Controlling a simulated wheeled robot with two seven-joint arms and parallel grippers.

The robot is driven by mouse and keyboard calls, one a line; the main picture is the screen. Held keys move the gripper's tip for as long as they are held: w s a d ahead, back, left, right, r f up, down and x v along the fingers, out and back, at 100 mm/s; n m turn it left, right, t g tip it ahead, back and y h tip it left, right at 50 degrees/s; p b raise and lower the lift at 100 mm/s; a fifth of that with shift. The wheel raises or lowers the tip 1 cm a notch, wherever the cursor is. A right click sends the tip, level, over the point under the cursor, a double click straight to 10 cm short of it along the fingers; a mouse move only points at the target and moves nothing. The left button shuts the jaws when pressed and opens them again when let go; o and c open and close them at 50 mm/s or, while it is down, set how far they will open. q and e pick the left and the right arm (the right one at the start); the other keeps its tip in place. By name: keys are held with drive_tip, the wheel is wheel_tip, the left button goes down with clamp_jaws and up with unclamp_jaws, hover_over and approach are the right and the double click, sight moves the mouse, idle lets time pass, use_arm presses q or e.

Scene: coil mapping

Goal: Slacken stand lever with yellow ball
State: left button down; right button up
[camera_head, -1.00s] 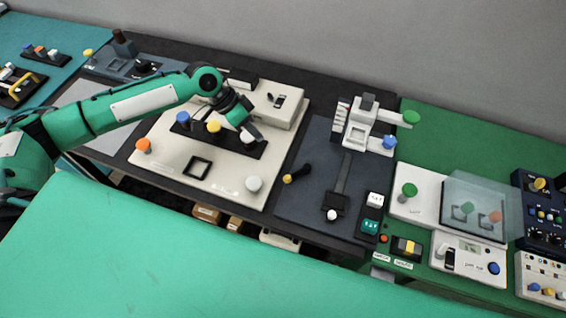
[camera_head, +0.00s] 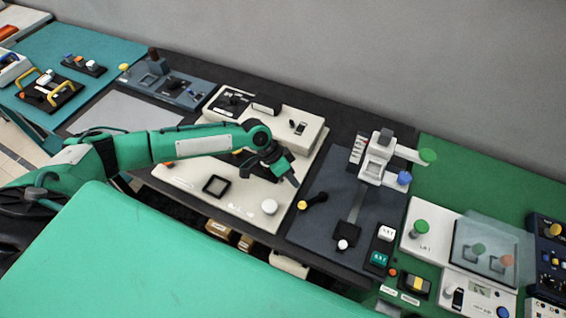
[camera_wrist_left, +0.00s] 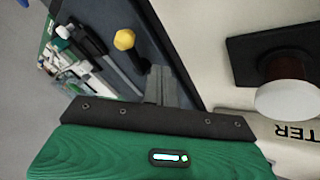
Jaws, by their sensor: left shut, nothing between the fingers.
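The lever with the yellow ball (camera_head: 302,205) lies on the dark blue-grey base plate (camera_head: 335,232) of the stand, near its left edge. Its black arm points to the upper right. In the left wrist view the yellow ball (camera_wrist_left: 124,39) shows just beyond the fingertips. The stand's white head (camera_head: 376,165) carries a green ball (camera_head: 428,156) and a blue ball (camera_head: 404,178). My left gripper (camera_head: 294,181) is shut and empty, above and slightly left of the yellow ball, apart from it. The fingers (camera_wrist_left: 160,84) show shut in the wrist view. My right gripper is not in view.
A cream panel (camera_head: 240,206) with a white knob (camera_head: 269,207) lies left of the stand plate; the knob also shows close by in the wrist view (camera_wrist_left: 288,99). White and green switches (camera_head: 383,244) stand right of the plate. A clear cover (camera_head: 492,248) stands farther right.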

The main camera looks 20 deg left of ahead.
sight(312, 201)
use_arm(q)
drive_tip(key=d, duration=0.1)
drive_tip(key=s+d+p, duration=0.2)
drive_tip(key=shift+s+f, duration=0.15)
drive_tip(key=shift+f, duration=0.1)
drive_tip(key=shift+d+f, duration=0.1)
drive_tip(key=shift+f, duration=0.1)
